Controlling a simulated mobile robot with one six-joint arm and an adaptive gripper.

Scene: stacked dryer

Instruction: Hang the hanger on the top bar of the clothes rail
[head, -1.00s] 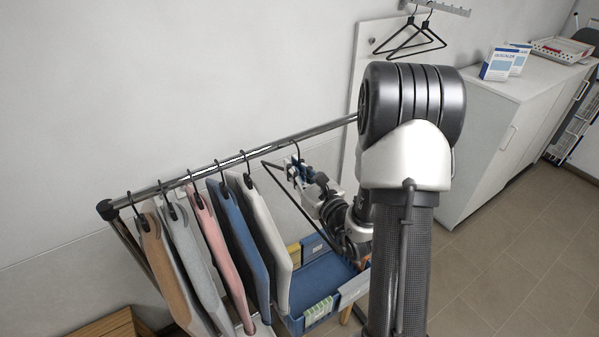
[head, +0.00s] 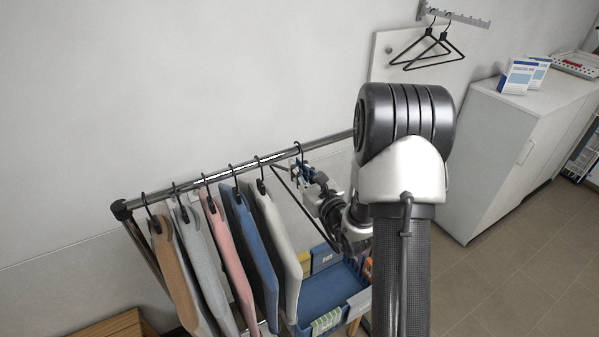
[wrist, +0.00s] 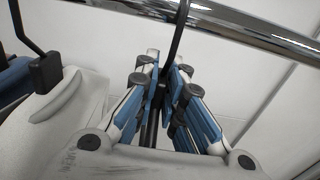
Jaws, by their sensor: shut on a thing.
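My gripper (head: 306,172) is shut on the black hanger (head: 297,185), just right of the hanging clothes. In the wrist view the blue-padded fingers of my gripper (wrist: 163,85) close around the dark hook stem (wrist: 178,35). The stem rises in front of the rail's top bar (wrist: 240,32). The hook's tip is outside the wrist view. In the head view the hook overlaps the top bar (head: 220,178) and its curve shows slightly above it. I cannot tell whether it rests on the bar. The hanger's right part is hidden behind my arm.
Several garments on hangers, the nearest off-white (head: 275,230), hang left of my gripper. A blue bin (head: 330,290) with small boxes stands below. Two black hangers (head: 430,50) hang on a wall rack. A white cabinet (head: 510,150) stands at right.

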